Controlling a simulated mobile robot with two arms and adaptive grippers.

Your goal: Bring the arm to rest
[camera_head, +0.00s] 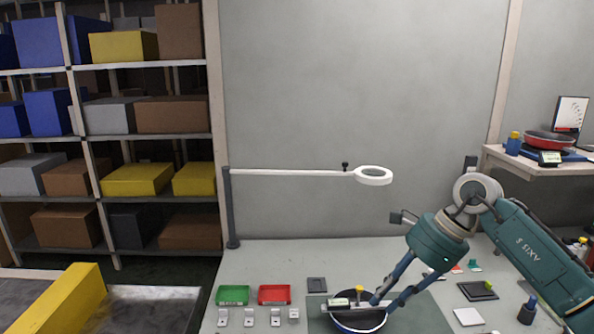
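My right arm comes in from the right, and its teal wrist hangs over the workbench (275,259). My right gripper (384,302) points down and to the left, its two blue fingers apart. Its fingertips are at the right side of a dark blue pan (358,324) on a dark mat (425,315); whether they touch the pan I cannot tell. I see nothing held between the fingers. A light cylinder and a yellow-topped item show at the pan's far rim. My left gripper is not in view.
A green tray (233,295) and a red tray (274,294) lie left of the mat. A ring lamp (373,175) reaches over the bench. A side table (495,151) with a red pan (549,141) stands at right. Small parts and a dark bottle (527,310) lie near my arm.

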